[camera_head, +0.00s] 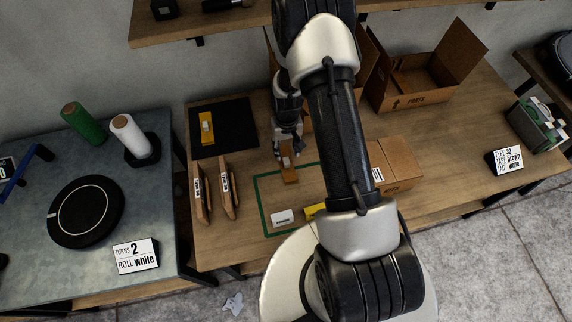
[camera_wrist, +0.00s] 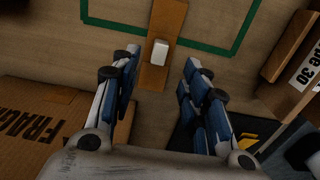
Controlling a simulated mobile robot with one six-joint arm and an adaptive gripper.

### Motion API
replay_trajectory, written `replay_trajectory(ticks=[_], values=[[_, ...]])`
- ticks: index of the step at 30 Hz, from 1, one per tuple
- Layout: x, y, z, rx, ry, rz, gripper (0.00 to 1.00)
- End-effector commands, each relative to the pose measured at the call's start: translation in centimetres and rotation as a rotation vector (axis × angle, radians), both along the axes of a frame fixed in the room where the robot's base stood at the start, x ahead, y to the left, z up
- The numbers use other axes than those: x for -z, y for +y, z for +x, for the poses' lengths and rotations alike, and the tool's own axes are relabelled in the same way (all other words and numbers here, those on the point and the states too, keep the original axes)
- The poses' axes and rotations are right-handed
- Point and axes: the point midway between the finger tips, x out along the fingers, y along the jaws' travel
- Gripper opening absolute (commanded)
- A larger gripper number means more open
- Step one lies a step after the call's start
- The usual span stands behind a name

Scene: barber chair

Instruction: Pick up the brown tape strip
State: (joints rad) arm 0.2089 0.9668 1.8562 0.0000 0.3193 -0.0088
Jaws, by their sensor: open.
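A brown tape strip (camera_head: 289,174) lies on the wooden table near the top edge of the green outline. In the wrist view the brown strip (camera_wrist: 168,18) runs up the middle of the picture, crossing the green line, with a small white block (camera_wrist: 159,52) on or over its near part. My gripper (camera_head: 287,146) is above the near-wall end of the strip, pointing down. In the wrist view my gripper (camera_wrist: 161,64) is open, with one finger on each side of the strip's near end. Nothing is held. Whether the fingers touch the table is unclear.
A black mat (camera_head: 233,142) with a yellow piece (camera_head: 207,128) lies to the left, and flat cardboard pieces (camera_head: 227,187) stand below it. A closed carton (camera_head: 400,160) stands right of my arm. An open box (camera_head: 410,75) is behind. A white label (camera_head: 283,217) lies inside the green outline.

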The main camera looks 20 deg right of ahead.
Motion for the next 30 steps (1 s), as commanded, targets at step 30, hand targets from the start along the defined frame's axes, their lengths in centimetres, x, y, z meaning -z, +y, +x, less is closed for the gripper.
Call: replay_trajectory(ticks=[30], values=[[8.5, -0.2, 0.3, 0.0, -0.001, 0.0, 0.4]])
